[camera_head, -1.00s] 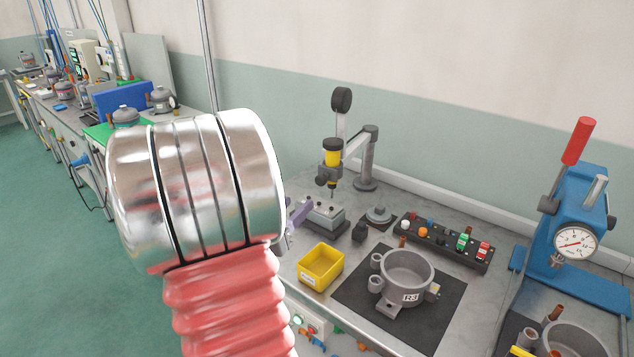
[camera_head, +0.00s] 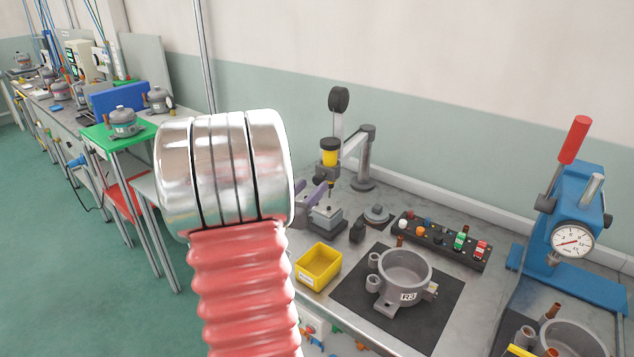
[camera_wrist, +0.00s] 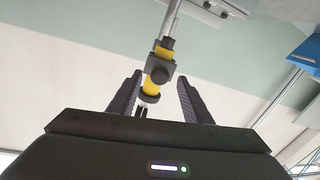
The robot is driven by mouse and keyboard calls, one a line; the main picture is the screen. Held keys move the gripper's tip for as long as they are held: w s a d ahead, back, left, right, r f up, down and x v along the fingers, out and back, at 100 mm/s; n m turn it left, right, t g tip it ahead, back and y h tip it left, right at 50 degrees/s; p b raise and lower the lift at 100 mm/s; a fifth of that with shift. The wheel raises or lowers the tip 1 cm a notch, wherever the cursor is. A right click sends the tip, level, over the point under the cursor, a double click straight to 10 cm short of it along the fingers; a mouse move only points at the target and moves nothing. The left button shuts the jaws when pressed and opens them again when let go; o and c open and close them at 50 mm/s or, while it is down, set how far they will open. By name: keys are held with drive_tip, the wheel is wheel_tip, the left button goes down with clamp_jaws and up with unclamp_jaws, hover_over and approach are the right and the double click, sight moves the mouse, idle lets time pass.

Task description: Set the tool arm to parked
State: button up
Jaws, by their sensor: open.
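The tool arm (camera_head: 366,158) stands at the back of the bench, a grey post with a jointed arm. It carries a yellow and black tool (camera_head: 331,152) pointing down over a small grey block fixture (camera_head: 326,218). In the wrist view the yellow tool (camera_wrist: 151,86) shows between my fingers, farther along the view. My gripper (camera_wrist: 157,95) is open, with its two dark ribbed fingers apart on either side of the tool; no contact is visible. In the head view my silver and red arm hides most of the gripper; a purple-grey finger (camera_head: 316,196) shows beside the fixture.
A yellow bin (camera_head: 319,266), a grey pot marked R3 (camera_head: 404,280) on a black mat (camera_head: 440,312) and a button strip (camera_head: 445,241) lie on the bench. A blue press (camera_head: 575,220) with a red lever stands at right. A green-topped stand (camera_head: 105,137) is at left.

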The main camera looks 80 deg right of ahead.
sight(317, 182)
drive_tip(key=shift+x, duration=2.2)
clamp_jaws()
